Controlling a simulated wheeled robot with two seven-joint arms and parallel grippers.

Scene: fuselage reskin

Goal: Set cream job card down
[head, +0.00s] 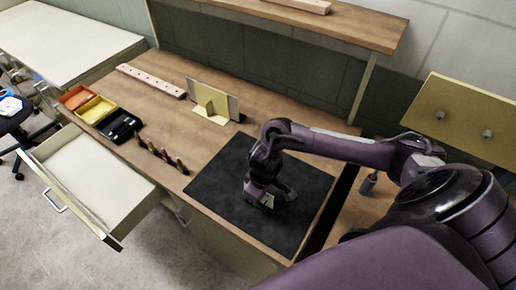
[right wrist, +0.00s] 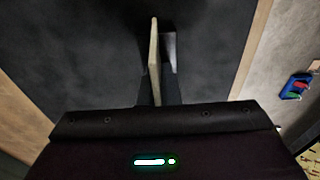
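The cream job card (right wrist: 154,58) shows nearly edge-on between the fingers of my right gripper (right wrist: 159,85) in the right wrist view. The gripper is shut on it. In the head view my right gripper (head: 266,203) is low over the black mat (head: 222,180), and a small pale piece of the card (head: 268,201) shows at its fingertips. The card stands on edge, close to the mat; I cannot tell whether it touches it. Much of the card is hidden by the gripper in the head view. My left gripper is not in view.
The wooden bench (head: 170,120) carries a cream stand (head: 212,103), a pale drilled strip (head: 151,81), coloured bins (head: 96,109) and several small tools (head: 162,157). An open drawer (head: 92,175) juts out at left. The mat's left part is clear.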

